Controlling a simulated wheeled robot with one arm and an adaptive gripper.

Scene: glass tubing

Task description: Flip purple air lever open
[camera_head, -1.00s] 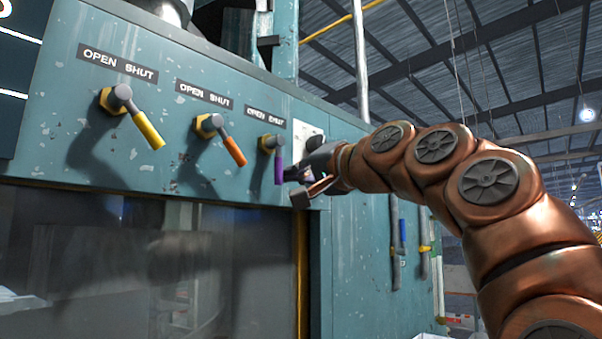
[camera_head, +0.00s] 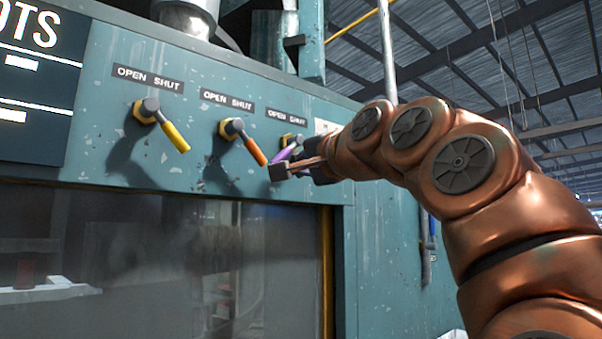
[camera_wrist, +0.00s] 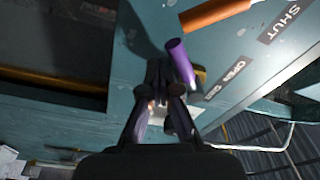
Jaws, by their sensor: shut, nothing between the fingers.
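The purple lever (camera_head: 283,154) is the rightmost of three on the teal panel, under an "OPEN SHUT" label (camera_head: 287,117). Its handle slants down to the left, toward the OPEN side, and is partly hidden by my gripper. My gripper (camera_head: 288,168) is shut and empty, just below and right of the lever. In the wrist view the purple handle (camera_wrist: 180,62) lies right beside the tips of my closed fingers (camera_wrist: 158,70). I cannot tell whether they touch.
An orange lever (camera_head: 253,150) sits close left of the purple one, and a yellow lever (camera_head: 173,136) farther left; both slant down to the right. A dark glass window (camera_head: 180,250) lies below the panel. Open space lies right of the cabinet.

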